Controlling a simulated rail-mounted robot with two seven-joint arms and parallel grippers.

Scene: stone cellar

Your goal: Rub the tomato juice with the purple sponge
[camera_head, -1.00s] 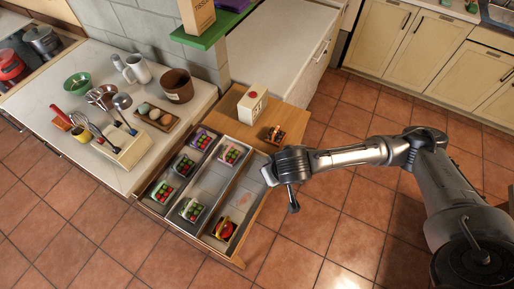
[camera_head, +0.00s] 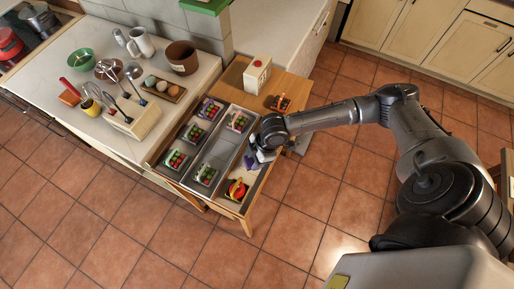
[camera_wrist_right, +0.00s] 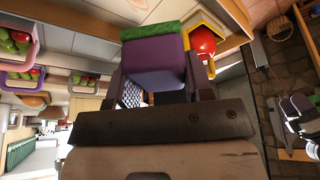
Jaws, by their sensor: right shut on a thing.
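No red stain shows in the tray now; the sponge and gripper cover the spot where a faint reddish patch showed earlier. A white carton (camera_head: 257,75) with a red mark stands behind the tray. My left gripper is out of view.
The tray (camera_head: 215,150) holds several small containers of red and green produce. A yellow container (camera_head: 236,190) with red items sits near the sponge. A wooden caddy (camera_head: 135,120) of utensils and an egg tray (camera_head: 163,89) stand on the left counter.

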